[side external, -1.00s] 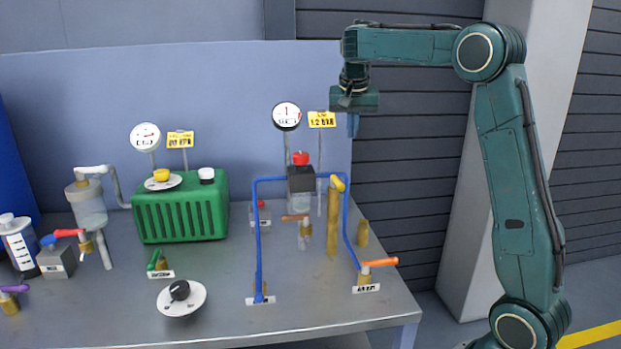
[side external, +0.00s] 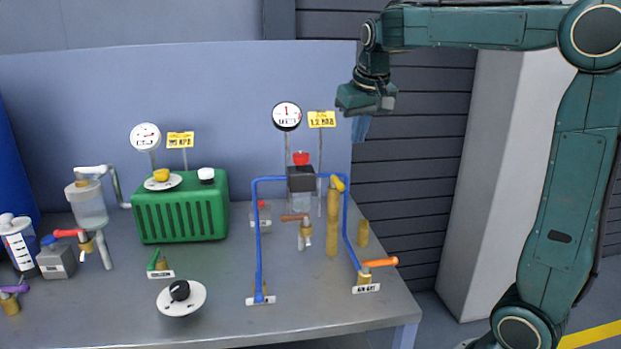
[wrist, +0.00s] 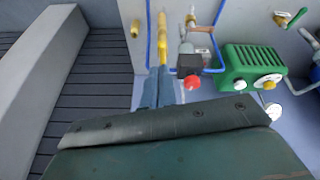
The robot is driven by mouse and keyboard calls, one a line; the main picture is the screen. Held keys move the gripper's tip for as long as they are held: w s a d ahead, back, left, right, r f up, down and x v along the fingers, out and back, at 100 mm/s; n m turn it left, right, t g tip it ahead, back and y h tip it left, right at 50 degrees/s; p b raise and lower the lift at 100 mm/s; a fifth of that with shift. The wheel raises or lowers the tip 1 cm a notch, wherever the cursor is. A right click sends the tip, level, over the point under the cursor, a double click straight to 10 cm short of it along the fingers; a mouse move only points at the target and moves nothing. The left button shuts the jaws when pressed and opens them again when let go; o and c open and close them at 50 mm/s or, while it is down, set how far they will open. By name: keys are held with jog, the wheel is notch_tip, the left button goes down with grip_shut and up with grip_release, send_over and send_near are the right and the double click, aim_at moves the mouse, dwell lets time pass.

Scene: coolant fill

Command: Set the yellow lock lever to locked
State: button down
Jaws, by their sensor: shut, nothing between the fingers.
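The yellow lock lever (side external: 338,183) sits at the top of a tall brass post (side external: 332,222), beside the blue pipe frame near the right end of the bench. The lever's yellow part also shows in the wrist view (wrist: 154,56), just beyond my fingertips. My gripper (side external: 361,130) is shut and empty, pointing down. It hangs above and a little to the right of the lever in the side view, apart from it. In the wrist view my blue fingers (wrist: 163,78) are together. Any lock marking on the post is too small to read.
Blue pipes (side external: 257,230) frame a dark box with a red cap (side external: 301,158). An orange-handled valve (side external: 379,263) stands at the front right, a shorter brass post (side external: 362,233) behind it. The green unit (side external: 181,215) is further left. Air right of the bench is free.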

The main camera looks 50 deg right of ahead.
jog(key=s+a+f+n+t+y, duration=0.1)
jog(key=s+a+f+n+y, duration=0.1)
jog(key=s+a+n, duration=0.6)
jog(key=shift+s+a+f, duration=0.85)
jog(key=shift+s+a, duration=0.9)
jog(key=shift+s, duration=0.55)
jog(key=w+d+m+t+y, duration=0.1)
jog(key=w+d+m, duration=0.4)
jog(key=w+d, duration=0.55)
jog(key=d+f+m+t+y, duration=0.1)
jog(key=d+m, duration=0.3)
jog(key=d, duration=1)
jog(key=shift+f, duration=0.3)
jog(key=shift+f, duration=0.15)
